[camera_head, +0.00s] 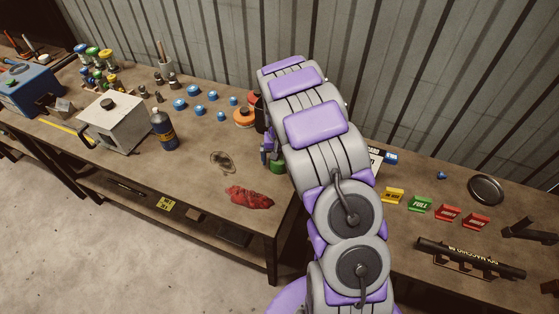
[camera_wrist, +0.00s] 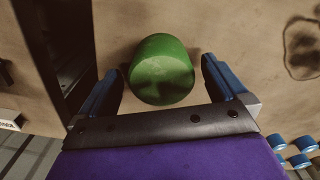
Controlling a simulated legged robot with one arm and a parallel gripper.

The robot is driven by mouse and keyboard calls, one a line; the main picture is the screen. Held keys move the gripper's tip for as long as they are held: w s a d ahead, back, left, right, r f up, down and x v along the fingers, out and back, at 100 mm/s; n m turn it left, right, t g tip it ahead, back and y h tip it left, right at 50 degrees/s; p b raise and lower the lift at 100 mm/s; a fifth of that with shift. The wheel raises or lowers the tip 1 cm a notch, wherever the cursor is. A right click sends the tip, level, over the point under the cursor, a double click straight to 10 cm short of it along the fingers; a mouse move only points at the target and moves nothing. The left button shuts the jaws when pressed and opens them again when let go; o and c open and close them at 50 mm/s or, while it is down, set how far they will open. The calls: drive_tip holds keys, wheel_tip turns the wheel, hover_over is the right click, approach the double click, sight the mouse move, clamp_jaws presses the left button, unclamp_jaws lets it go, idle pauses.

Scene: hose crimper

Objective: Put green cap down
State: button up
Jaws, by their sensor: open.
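The green cap (camera_wrist: 162,70) stands on the bench top between the two blue fingers of my gripper (camera_wrist: 160,85) in the wrist view. The fingers are open, with a gap on each side of the cap. In the head view, the green cap (camera_head: 278,167) shows as a small green patch at the bench's right end, mostly hidden by my arm. My gripper (camera_head: 268,150) shows only in part there, beside the arm.
An orange cap (camera_head: 244,117) and several blue caps (camera_head: 180,104) sit to the left on the bench (camera_head: 200,180). A gap separates this bench from the right table (camera_head: 400,235), which holds coloured signs (camera_head: 420,205).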

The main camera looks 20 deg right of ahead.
sight(281, 157)
drive_tip(key=r, duration=0.6)
drive_tip(key=r+p, duration=0.1)
drive_tip(key=r, duration=0.2)
drive_tip(key=shift+d+r, duration=0.3)
drive_tip(key=shift+d, duration=0.05)
drive_tip(key=shift+s+a+r, duration=0.1)
drive_tip(key=shift+r, duration=0.25)
drive_tip(key=s+a+r+n, duration=0.1)
drive_tip(key=s+a+r, duration=0.3)
drive_tip(key=s, duration=0.5)
drive_tip(key=s+a+r+n+g, duration=0.1)
drive_tip(key=s+a+r, duration=0.1)
drive_tip(key=s+r, duration=0.5)
drive_tip(key=s+a+r+n, duration=0.1)
drive_tip(key=s+a+r, duration=0.2)
drive_tip(key=s, duration=0.8)
drive_tip(key=s+a+n, duration=0.1)
drive_tip(key=s+a, duration=0.1)
drive_tip(key=s, duration=1)
drive_tip(key=shift+a+f+n+g, duration=0.2)
drive_tip(key=shift+a+n+g, duration=0.1)
drive_tip(key=shift+g, duration=0.1)
